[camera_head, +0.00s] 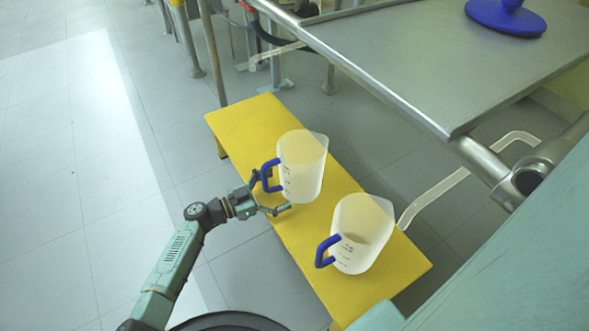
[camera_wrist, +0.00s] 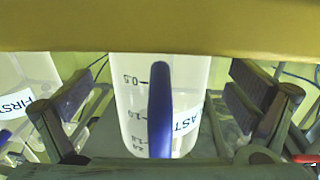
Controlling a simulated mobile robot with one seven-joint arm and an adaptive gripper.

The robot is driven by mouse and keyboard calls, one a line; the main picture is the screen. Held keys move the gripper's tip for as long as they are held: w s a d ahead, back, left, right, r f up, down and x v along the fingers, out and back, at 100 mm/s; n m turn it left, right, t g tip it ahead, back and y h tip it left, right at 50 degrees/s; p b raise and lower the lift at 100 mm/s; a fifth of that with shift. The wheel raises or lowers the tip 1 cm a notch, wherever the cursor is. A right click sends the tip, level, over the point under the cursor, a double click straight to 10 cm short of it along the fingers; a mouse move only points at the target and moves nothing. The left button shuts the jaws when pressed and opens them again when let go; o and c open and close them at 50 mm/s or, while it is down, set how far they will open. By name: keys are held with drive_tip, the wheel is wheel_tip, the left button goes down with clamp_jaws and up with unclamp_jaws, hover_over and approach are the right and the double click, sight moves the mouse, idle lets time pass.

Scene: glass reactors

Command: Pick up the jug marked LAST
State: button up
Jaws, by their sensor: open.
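The jug marked LAST (camera_head: 303,172) is a translucent white jug with a blue handle, upright on the yellow bench (camera_head: 240,122). My gripper (camera_head: 271,195) is open at the handle side of this jug. In the wrist view the handle stands between the two spread fingers, with a gap on each side. How deep the handle lies between the fingertips is hard to tell.
A similar jug marked FIRST (camera_wrist: 14,104), blue-handled, stands nearer on the same bench (camera_head: 362,238). A steel table (camera_head: 450,55) with a blue round object (camera_head: 506,14) overhangs to the right. Metal pipes run below it. Floor to the left is clear.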

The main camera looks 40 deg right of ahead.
drive_tip(key=shift+s+d, duration=0.15)
drive_tip(key=shift+d, duration=1.1)
drive_tip(key=shift+c, duration=0.6)
clamp_jaws()
